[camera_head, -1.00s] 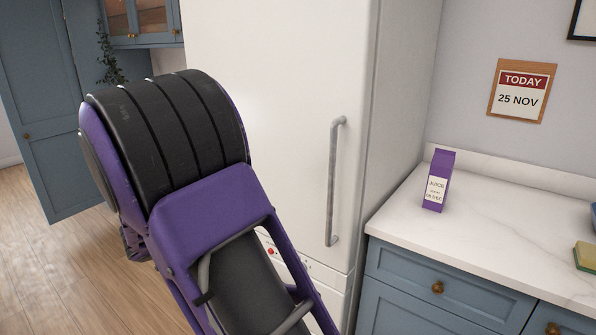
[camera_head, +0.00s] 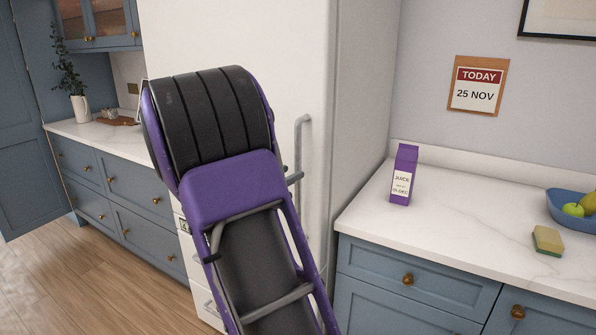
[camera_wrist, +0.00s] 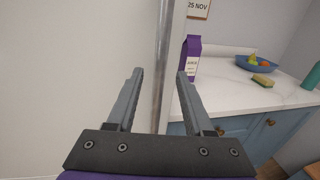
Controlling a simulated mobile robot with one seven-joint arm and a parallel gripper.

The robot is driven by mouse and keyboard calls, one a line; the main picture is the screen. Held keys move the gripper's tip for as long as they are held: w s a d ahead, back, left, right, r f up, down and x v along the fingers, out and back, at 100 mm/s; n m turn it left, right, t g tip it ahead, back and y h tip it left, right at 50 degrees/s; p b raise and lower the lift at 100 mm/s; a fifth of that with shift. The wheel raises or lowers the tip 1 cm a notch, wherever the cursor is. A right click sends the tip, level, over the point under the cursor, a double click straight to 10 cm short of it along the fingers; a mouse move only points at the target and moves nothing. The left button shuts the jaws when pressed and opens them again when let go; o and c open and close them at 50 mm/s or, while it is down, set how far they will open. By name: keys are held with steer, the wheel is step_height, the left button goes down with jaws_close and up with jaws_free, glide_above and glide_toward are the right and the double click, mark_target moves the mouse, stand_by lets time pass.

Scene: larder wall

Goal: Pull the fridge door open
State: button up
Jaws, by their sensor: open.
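The white fridge door (camera_head: 300,50) is shut, with a vertical grey bar handle (camera_head: 303,140) near its right edge. My arm hides the handle's lower part in the head view. In the wrist view the handle (camera_wrist: 164,60) runs between the two fingers of my open gripper (camera_wrist: 160,75), nearer the right finger. I cannot tell how deep the bar sits between the fingers. In the head view a fingertip shows beside the handle, and the rest of the gripper is hidden behind my arm.
To the right is a marble counter (camera_head: 450,215) over blue drawers, with a purple juice carton (camera_head: 404,175), a sponge (camera_head: 547,240) and a blue fruit bowl (camera_head: 565,207). A calendar (camera_head: 478,86) hangs above. Another counter (camera_head: 105,136) stands left of the fridge. Wooden floor (camera_head: 110,275) is clear at lower left.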

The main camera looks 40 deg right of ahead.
mark_target(298, 169)
steer(key=shift+w+d, duration=0.2)
steer(key=shift+d, duration=0.85)
steer(key=shift+w+d, duration=0.2)
steer(key=shift+d, duration=0.85)
steer(key=shift+c, duration=0.4)
jaws_close()
